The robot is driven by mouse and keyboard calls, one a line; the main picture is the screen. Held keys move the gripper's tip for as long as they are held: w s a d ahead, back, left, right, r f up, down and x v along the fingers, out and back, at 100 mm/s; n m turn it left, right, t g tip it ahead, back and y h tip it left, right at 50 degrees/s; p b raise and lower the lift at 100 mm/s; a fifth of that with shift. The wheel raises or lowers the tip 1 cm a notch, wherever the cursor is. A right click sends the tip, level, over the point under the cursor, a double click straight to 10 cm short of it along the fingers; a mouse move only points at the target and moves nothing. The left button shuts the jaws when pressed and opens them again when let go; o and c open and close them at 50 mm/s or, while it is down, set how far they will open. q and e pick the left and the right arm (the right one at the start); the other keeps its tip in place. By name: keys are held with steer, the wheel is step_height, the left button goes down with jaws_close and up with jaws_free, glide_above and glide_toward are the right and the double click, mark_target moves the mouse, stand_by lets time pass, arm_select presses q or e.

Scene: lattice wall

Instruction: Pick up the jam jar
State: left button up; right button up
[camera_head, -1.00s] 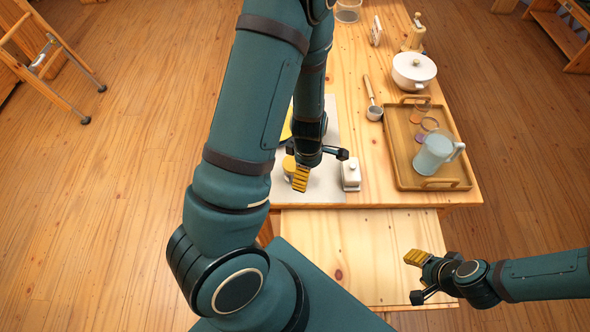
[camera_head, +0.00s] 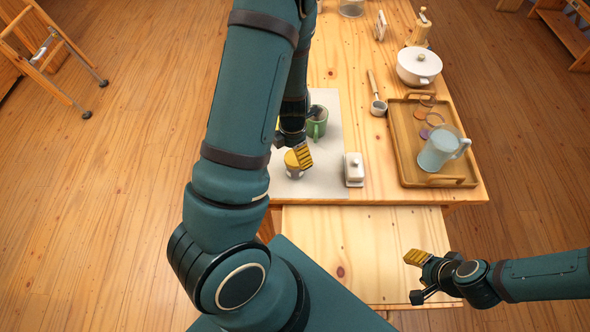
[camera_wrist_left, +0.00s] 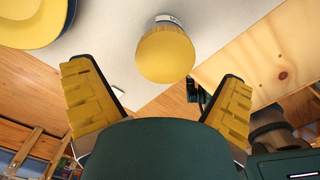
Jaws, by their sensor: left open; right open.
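The jam jar, as I take it, is a small jar with a yellow lid (camera_head: 292,165), upright on a pale mat (camera_head: 325,184) near the table's front edge. My left gripper (camera_head: 298,152) is open beside and above it in the head view and partly hides it. In the left wrist view the yellow lid (camera_wrist_left: 166,54) lies ahead between the two spread yellow fingers, a little beyond their tips. Nothing is held there. My right gripper (camera_head: 418,278) is open and empty at the lower right, away from the jar.
A green mug (camera_head: 318,127) stands behind the jar, and a white butter dish (camera_head: 354,168) to its right. A wooden tray (camera_head: 446,181) carries a pale blue pitcher (camera_head: 438,152). A white pot (camera_head: 418,67) and a scoop (camera_head: 378,108) are farther back. A yellow dish (camera_wrist_left: 30,18) shows at upper left.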

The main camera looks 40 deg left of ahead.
mark_target(294, 158)
arm_select(q)
steer(key=shift+d+f+b, duration=0.2)
steer(key=shift+f+b, duration=0.75)
steer(key=shift+f, duration=2)
arm_select(e)
steer(key=shift+s+f, duration=0.2)
steer(key=shift+f, duration=0.3)
steer(key=shift+s+f, duration=0.15)
steer(key=shift+f, duration=0.35)
arm_select(q)
steer(key=c, duration=1.3)
